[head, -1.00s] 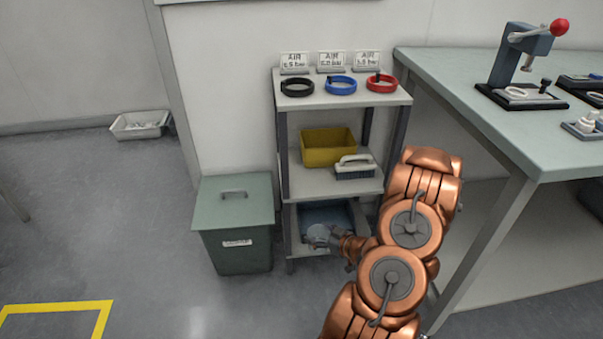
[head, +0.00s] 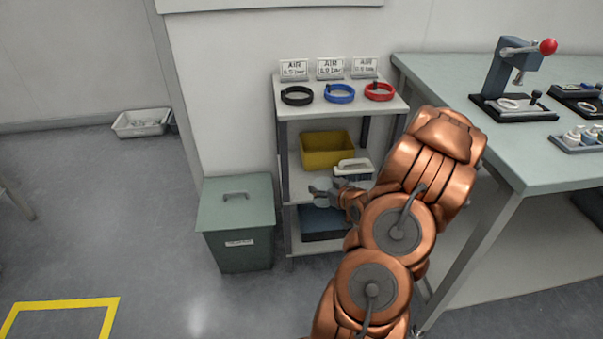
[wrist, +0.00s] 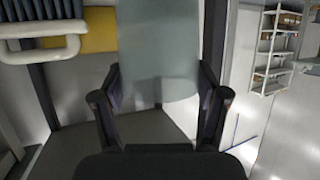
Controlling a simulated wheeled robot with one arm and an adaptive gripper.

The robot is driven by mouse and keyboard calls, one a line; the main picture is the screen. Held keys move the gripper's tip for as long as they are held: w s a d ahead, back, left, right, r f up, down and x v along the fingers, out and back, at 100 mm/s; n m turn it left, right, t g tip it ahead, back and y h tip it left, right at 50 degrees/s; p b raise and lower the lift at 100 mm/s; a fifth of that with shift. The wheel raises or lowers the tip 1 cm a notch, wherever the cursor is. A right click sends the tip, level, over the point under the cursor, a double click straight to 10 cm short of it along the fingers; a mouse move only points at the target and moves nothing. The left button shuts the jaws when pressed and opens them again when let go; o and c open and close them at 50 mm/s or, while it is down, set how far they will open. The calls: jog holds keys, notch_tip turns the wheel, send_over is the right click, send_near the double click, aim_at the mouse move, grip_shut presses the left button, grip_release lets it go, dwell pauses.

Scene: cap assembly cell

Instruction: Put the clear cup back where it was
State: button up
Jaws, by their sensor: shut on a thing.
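The clear cup (wrist: 158,50) is a pale, see-through shape between the two dark fingers of my gripper (wrist: 162,98) in the wrist view. My gripper is shut on it. In the head view the gripper (head: 326,187) and the small, faint cup (head: 321,184) are in front of the shelf unit, about level with the middle shelf's front edge. The cup's outline is hard to make out there, and my arm hides part of the unit's right side.
The shelf unit's middle shelf (head: 303,190) holds a yellow bin (head: 327,150) and a white-handled brush (head: 352,168). A blue tray (head: 320,222) is on the bottom shelf. Black, blue and red rings lie on top. A lidded green bin (head: 236,225) stands left; a workbench (head: 440,75) stands right.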

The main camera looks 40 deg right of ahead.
jog(key=shift+w+r+b+x, duration=0.1)
jog(key=shift+r+b+x, duration=0.2)
jog(key=shift+x, duration=2.1)
jog(key=shift+w+r+b+x, duration=0.15)
jog(key=shift+r+b+x, duration=0.2)
jog(key=shift+x, duration=2.05)
jog(key=shift+w+r+b+x, duration=0.1)
jog(key=shift+r+b+x, duration=0.2)
jog(key=shift+x, duration=2.05)
jog(key=shift+f, duration=0.15)
jog(key=o, duration=1)
jog(key=p+v, duration=0.1)
jog(key=v, duration=1.1)
